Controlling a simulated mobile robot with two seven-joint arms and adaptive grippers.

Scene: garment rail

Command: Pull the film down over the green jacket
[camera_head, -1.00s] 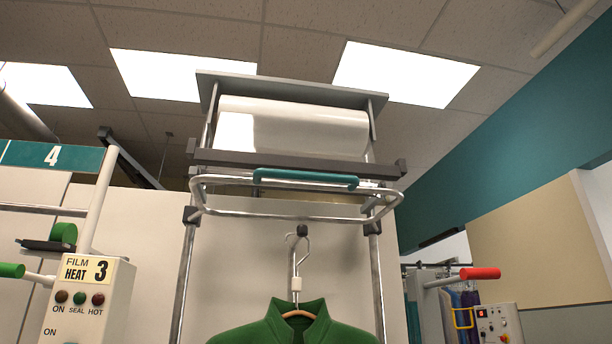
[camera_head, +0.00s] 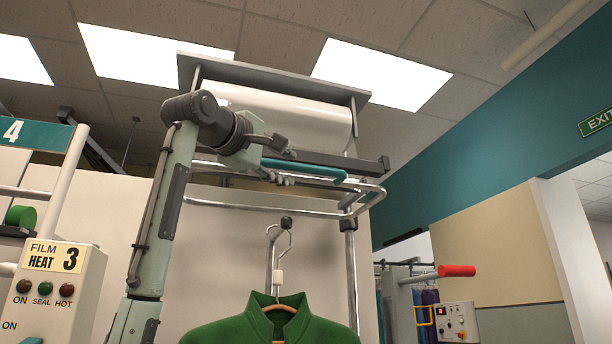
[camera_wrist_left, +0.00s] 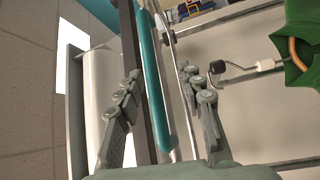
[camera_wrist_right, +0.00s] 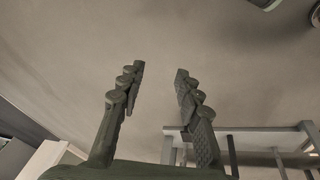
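The green jacket (camera_head: 320,328) hangs from a hanger below the film frame; its collar shows in the left wrist view (camera_wrist_left: 303,32). The white film roll (camera_head: 310,115) sits above, behind a dark crossbar. The teal handle (camera_head: 312,168) is on the metal pull frame (camera_head: 365,198) below the roll. My left gripper (camera_head: 285,166) is at the handle's left end. In the left wrist view its fingers (camera_wrist_left: 165,100) are spread, with the teal handle (camera_wrist_left: 150,65) and the dark bar between them. My right gripper (camera_wrist_right: 158,85) is open and empty.
A control box labelled "FILM HEAT 3" (camera_head: 58,285) stands at the left. At the right are a red-tipped lever (camera_head: 456,271) and a second control box (camera_head: 455,322).

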